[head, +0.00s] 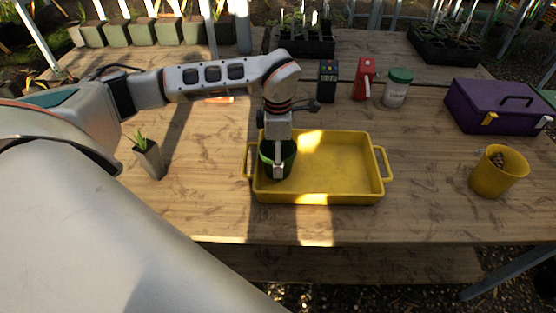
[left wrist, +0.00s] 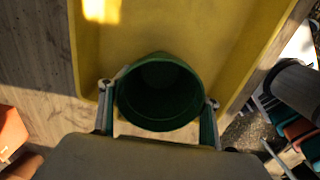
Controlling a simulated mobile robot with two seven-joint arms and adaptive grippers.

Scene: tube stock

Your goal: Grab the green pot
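The green pot (head: 267,157) is in the left part of the yellow tray (head: 345,165). In the left wrist view the round pot (left wrist: 160,92) shows its open, dark, empty-looking inside. My left gripper (head: 278,165) reaches down from above, one finger in front of the pot. In the left wrist view its fingers (left wrist: 157,112) stand on opposite sides of the pot, with little or no gap at the rim. I cannot tell whether they press on it, or whether the pot rests on the tray floor. My right gripper is not in view.
A small plant in a grey pot (head: 149,160) stands left of the tray. Behind are a dark box (head: 327,82), a red item (head: 364,80) and a green-lidded jar (head: 396,88). A purple toolbox (head: 500,108) and a yellow pot (head: 498,172) stand right. The tray's right half is clear.

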